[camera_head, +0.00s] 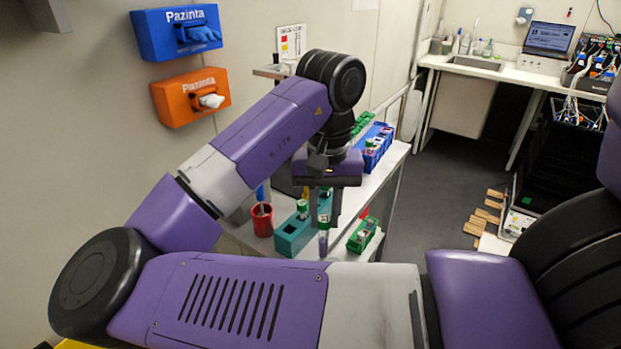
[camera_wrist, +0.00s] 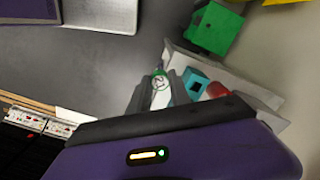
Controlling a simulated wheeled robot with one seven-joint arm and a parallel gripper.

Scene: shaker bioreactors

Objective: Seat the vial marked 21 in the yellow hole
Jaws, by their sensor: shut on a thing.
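My gripper (camera_head: 324,208) is shut on a vial (camera_head: 323,240) with a green-and-white top and a purplish lower part. The vial hangs roughly upright, in front of the teal rack's right end in the head view. In the wrist view, the vial (camera_wrist: 160,82) sits between the fingers; its label seems to read 21, though it is small. The teal rack (camera_head: 290,243) holds green-capped vials. A small green rack (camera_head: 357,244) stands to the right with items in it. I cannot make out a yellow hole in either view.
A red cup (camera_head: 262,223) with a blue item stands left of the teal rack. A blue rack (camera_head: 373,160) stands farther back on the white bench (camera_head: 392,170). Glove and tissue boxes hang on the wall. Grey floor lies right of the bench.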

